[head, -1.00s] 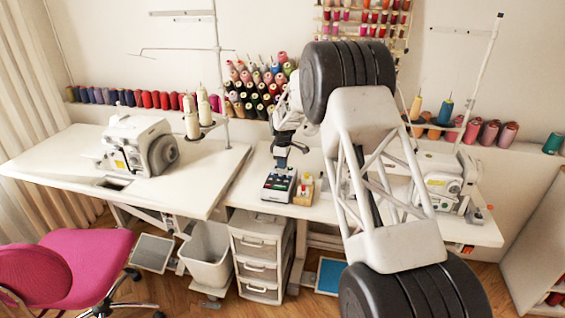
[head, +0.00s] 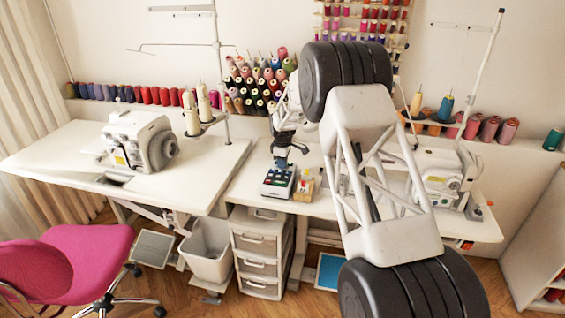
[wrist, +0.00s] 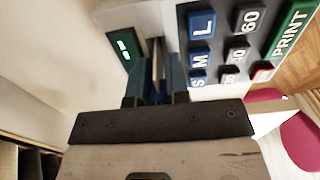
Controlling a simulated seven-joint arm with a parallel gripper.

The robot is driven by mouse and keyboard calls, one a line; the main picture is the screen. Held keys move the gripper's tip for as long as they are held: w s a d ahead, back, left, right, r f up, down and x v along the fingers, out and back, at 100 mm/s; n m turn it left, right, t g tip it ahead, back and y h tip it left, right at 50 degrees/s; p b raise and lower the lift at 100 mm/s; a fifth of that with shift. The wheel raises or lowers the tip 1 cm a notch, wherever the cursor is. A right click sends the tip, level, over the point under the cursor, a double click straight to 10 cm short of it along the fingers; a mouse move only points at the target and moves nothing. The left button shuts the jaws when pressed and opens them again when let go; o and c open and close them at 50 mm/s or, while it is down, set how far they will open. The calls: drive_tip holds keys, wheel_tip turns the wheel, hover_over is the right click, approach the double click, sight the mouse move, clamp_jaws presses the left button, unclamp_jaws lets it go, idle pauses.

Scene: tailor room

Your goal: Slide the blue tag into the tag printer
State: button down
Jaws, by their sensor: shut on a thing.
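The tag printer (head: 278,181) stands on the right-hand table, a pale box with dark buttons. In the wrist view the printer (wrist: 222,72) shows keys marked S, M, L, numbers and a green PRINT key, with a green-lit display on its left. My gripper (wrist: 156,72) is at the printer's back part, between display and keys, its two blue-grey fingers close together. It is shut on the blue tag (wrist: 157,88), of which only a narrow blue part shows between the fingers. The tag's far end is hidden, so I cannot tell how far it is in the slot.
A small wooden box (head: 304,188) with coloured items stands right beside the printer. A sewing machine (head: 441,178) is farther right, another (head: 140,142) on the left table. Thread cones (head: 262,88) stand behind. A pink chair (head: 70,265) is at the front left.

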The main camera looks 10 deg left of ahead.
drive_tip(key=shift+f, duration=0.15)
drive_tip(key=c, duration=1)
unclamp_jaws()
drive_tip(key=shift+c, duration=0.2)
drive_tip(key=shift+r, duration=3.9)
